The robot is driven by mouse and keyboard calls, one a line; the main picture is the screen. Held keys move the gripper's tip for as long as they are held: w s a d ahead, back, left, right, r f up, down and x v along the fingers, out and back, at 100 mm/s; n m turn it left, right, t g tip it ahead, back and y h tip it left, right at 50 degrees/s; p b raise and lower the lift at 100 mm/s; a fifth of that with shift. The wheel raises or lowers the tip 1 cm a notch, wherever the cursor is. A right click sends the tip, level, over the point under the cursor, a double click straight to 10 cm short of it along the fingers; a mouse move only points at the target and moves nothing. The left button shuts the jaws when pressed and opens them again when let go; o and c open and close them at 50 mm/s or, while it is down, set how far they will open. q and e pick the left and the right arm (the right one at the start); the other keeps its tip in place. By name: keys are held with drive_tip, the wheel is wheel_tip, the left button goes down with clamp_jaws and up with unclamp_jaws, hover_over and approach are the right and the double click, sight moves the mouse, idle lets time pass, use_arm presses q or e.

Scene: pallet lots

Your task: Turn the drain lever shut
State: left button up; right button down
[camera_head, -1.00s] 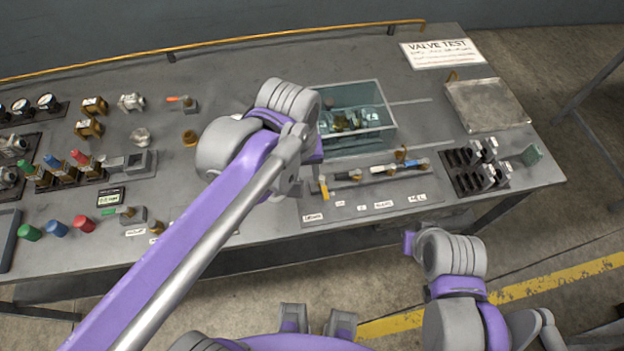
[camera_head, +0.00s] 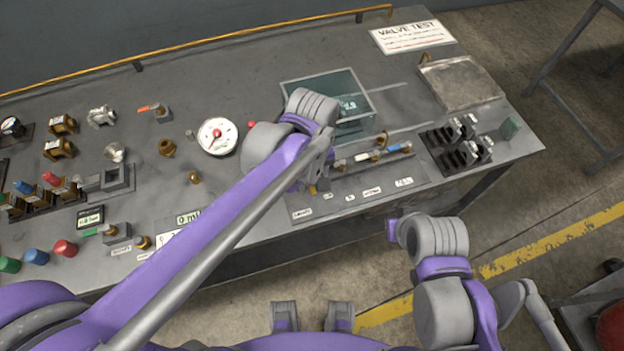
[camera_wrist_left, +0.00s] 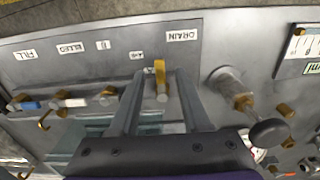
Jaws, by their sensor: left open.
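The drain lever (camera_wrist_left: 160,72) is a yellow handle on a brass and steel valve beside the label "DRAIN" (camera_wrist_left: 182,36) in the left wrist view. My left gripper (camera_wrist_left: 160,76) is open, with one finger on each side of the lever. Whether a finger touches it I cannot tell. In the head view, only a bit of yellow from the lever (camera_head: 312,190) shows below my left wrist, above the label strip. My left fingers are mostly hidden there by the wrist.
A clear tank (camera_head: 365,88) stands behind the valve row. Other small valves (camera_head: 362,157) lie right of the drain. A dial gauge (camera_head: 217,136) stands left of my wrist. In the wrist view, a round dark knob (camera_wrist_left: 268,132) is close to the right finger.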

use_arm(q)
drive_tip(key=shift+f, duration=0.3)
clamp_jaws()
